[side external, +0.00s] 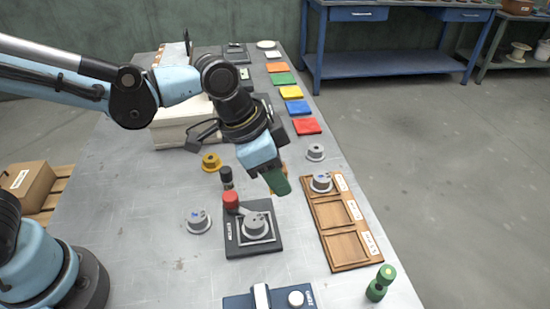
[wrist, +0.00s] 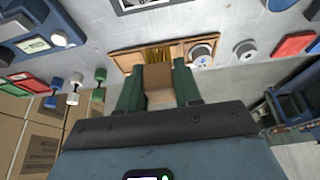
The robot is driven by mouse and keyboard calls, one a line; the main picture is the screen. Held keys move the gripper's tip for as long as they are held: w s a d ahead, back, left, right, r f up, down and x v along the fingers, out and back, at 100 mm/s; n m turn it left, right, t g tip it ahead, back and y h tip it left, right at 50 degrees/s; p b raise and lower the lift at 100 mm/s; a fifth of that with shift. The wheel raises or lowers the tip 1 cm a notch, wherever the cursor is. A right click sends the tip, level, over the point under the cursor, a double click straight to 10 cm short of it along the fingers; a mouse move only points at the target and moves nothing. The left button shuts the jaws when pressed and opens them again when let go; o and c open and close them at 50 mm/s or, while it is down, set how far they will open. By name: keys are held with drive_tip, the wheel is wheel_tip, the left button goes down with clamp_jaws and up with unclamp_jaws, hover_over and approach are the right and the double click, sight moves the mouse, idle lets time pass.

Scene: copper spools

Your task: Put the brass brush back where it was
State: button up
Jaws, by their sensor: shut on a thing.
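The brass brush shows in the wrist view as a brown wooden block (wrist: 159,83) between the green fingers, with yellow bristles past it. My gripper (wrist: 158,90) is shut on the block. In the side view my gripper (side external: 277,182) is above the table, between the black fixture and the wooden tray (side external: 334,236); the brush is mostly hidden there behind the fingers. The tray holds a grey spool (side external: 321,182) in its far compartment; its middle and near compartments look empty. In the wrist view the tray (wrist: 122,61) lies beyond the brush.
A black fixture (side external: 236,247) with a red knob and a grey spool stands left of the tray. Loose grey spools (side external: 198,221) and a yellow spool (side external: 211,162) stand around. A green dumbbell-shaped piece (side external: 380,283) stands near the tray's near end. Coloured squares (side external: 307,126) line the far right edge.

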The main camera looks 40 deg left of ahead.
drive_tip(key=w+a+f, duration=0.4)
drive_tip(key=w, duration=0.1)
drive_tip(key=w+a+f, duration=0.2)
drive_tip(key=w+a, duration=0.1)
drive_tip(key=shift+w+a+f, duration=0.1)
drive_tip(key=shift+f, duration=2.2)
drive_tip(key=shift+f, duration=0.1)
drive_tip(key=o, duration=1)
